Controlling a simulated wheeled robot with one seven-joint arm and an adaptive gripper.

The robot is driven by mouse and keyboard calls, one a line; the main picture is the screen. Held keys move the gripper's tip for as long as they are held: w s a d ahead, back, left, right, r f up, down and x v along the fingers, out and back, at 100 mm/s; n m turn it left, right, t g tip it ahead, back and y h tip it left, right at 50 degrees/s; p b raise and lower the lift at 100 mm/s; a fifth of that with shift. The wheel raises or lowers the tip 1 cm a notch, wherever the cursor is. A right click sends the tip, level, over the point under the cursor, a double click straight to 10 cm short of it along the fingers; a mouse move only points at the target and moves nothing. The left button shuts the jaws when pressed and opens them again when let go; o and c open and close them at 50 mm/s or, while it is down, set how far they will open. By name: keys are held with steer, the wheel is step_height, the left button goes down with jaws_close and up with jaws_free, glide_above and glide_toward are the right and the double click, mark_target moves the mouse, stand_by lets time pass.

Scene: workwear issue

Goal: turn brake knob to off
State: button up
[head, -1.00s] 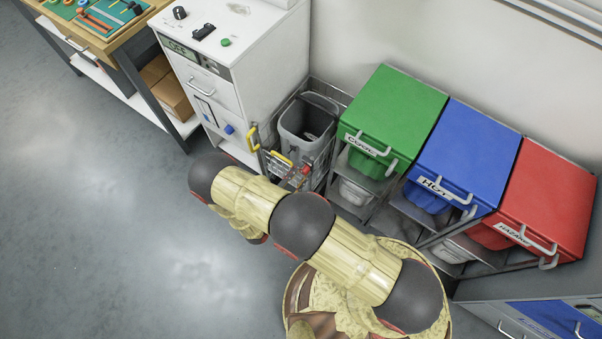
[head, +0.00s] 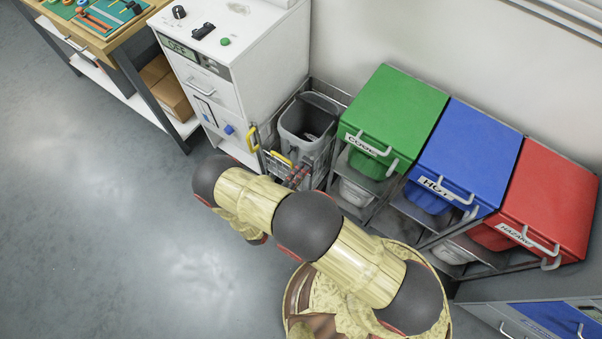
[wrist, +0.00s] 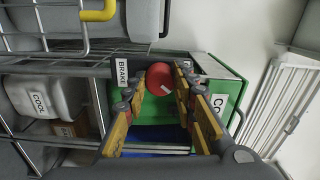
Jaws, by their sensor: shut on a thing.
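The red brake knob (wrist: 158,77) is in the upper middle of the wrist view, with a pale mark on its lower edge. A white BRAKE label (wrist: 122,75) is just left of it. My gripper (wrist: 160,88) has its two yellow-and-grey fingers on either side of the knob and is shut on it. In the head view my gripper is mostly hidden behind my arm, near the front of the wire cart (head: 318,165). The knob cannot be made out clearly there.
A grey bin (head: 305,122) sits in the cart, which has a yellow handle (head: 253,137). The white cabinet (head: 245,75) is left of it. Green (head: 395,105), blue (head: 468,150) and red (head: 545,190) lidded bins stand to the right. The floor at left is clear.

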steer(key=shift+f+m, duration=0.1)
steer(key=shift+m, duration=0.6)
steer(key=o, duration=1.2)
steer(key=shift+c, duration=0.2)
steer(key=v, duration=1.2)
